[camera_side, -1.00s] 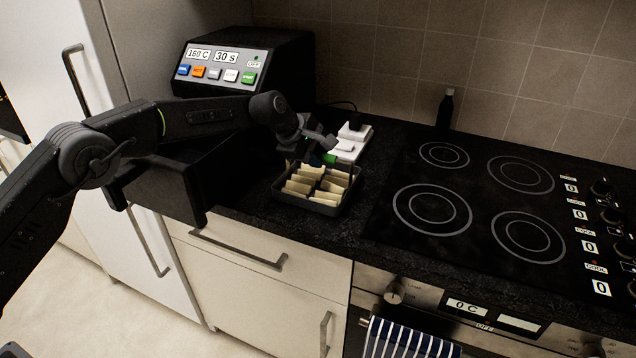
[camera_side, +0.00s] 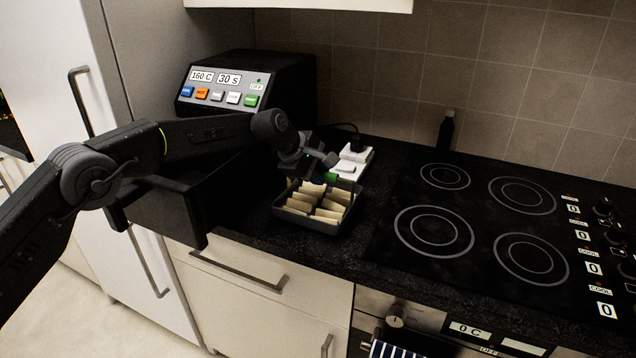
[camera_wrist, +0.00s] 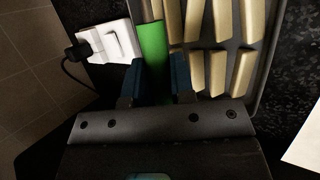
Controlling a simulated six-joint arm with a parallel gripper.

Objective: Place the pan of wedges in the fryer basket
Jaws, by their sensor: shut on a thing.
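The pan of wedges (camera_side: 310,225) is a dark square tray on the counter, right of the fryer; I cannot tell whether it is slightly raised. Several pale wedges (camera_side: 328,204) lie in rows inside it. My gripper (camera_side: 324,172) is at its back edge. In the wrist view my gripper's blue fingers (camera_wrist: 155,82) are shut on the pan's green handle (camera_wrist: 152,42). The fryer (camera_side: 290,80) is a black box with a button panel. Its basket (camera_side: 165,215) is pulled out like a drawer towards the left front; my arm passes above it and its inside is mostly hidden.
A white socket block (camera_side: 354,160) with a plug and cable stands just behind the pan. A black hob (camera_side: 480,215) fills the counter to the right. A dark bottle (camera_side: 445,132) stands against the tiled wall. A tall white fridge (camera_side: 45,70) is at the left.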

